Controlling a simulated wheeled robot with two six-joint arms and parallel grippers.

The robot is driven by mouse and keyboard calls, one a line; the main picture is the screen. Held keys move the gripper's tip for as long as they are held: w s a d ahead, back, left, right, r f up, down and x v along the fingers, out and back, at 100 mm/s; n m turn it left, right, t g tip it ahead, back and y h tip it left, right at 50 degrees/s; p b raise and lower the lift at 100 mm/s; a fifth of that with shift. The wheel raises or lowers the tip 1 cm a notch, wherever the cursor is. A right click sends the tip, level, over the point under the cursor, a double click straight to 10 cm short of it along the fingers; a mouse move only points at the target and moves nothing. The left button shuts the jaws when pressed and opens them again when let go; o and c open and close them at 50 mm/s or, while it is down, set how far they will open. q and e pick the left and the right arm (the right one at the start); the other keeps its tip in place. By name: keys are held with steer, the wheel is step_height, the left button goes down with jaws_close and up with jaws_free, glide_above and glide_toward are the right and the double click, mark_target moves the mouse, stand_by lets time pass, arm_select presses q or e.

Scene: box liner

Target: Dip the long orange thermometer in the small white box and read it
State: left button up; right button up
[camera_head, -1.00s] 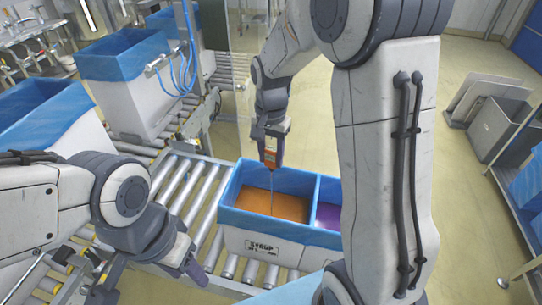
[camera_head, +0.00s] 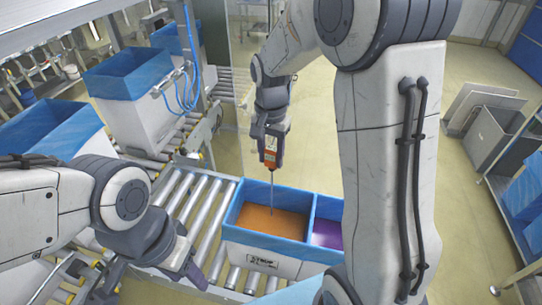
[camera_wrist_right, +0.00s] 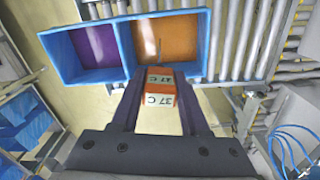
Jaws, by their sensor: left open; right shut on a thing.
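The white box (camera_head: 247,262), marked SYRUP, has a blue liner and two compartments. One holds orange liquid (camera_head: 265,225) and the other purple (camera_head: 327,235). My right gripper (camera_head: 271,150) is shut on the thermometer (camera_head: 269,158), upright above the orange compartment. Its thin probe points down towards the orange liquid; I cannot tell whether the tip touches it. In the right wrist view the thermometer (camera_wrist_right: 160,86) sits between the fingers and reads 37 C. My left gripper (camera_head: 187,272) is open and empty, left of the box.
The box stands on a roller conveyor (camera_head: 187,200). Larger white boxes with blue liners (camera_head: 130,75) stand at the left. A grey bin (camera_head: 490,130) is on the floor at the right. My right arm hides part of the purple compartment.

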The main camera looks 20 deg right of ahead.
step_height(320, 180, up, 2)
steer(key=shift+r+p, duration=0.25)
steer(key=shift+p, duration=0.5)
steer(key=shift+f, duration=0.1)
